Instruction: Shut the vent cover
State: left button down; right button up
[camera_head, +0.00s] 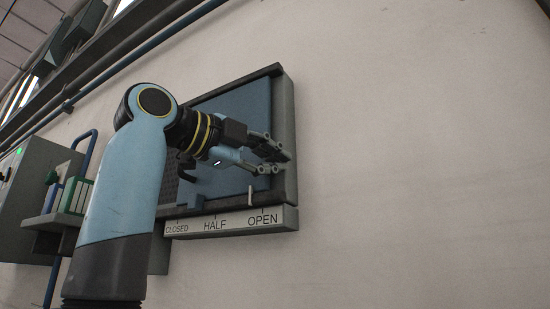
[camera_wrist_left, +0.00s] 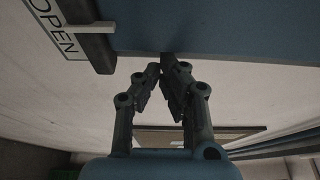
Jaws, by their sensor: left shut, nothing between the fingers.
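The vent cover (camera_head: 235,105) is a flat blue panel in a dark frame on the wall. It sits toward the right of the frame, and a strip of dark grille shows at its left. A pale pointer (camera_head: 250,195) at its lower edge stands near OPEN on the scale plate (camera_head: 240,228). My left gripper (camera_head: 279,161) is shut and empty at the right edge of the cover. In the left wrist view the fingertips (camera_wrist_left: 161,64) are close to the edge of the blue panel (camera_wrist_left: 210,28); contact is unclear. My right gripper is out of view.
A grey control box (camera_head: 28,185) and a shelf with green and white items (camera_head: 70,195) are at the left. Blue and dark pipes (camera_head: 110,70) run along the upper left. The wall right of the vent is bare.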

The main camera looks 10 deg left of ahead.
aim_at(188, 181)
pick_arm(q)
jog(key=w+a, duration=0.2)
jog(key=a, duration=0.4)
jog(key=w+a, duration=0.2)
jog(key=a, duration=0.5)
jog(key=w+a, duration=0.3)
jog(key=a, duration=0.4)
jog(key=shift+w+a, duration=0.1)
jog(key=shift+r, duration=0.1)
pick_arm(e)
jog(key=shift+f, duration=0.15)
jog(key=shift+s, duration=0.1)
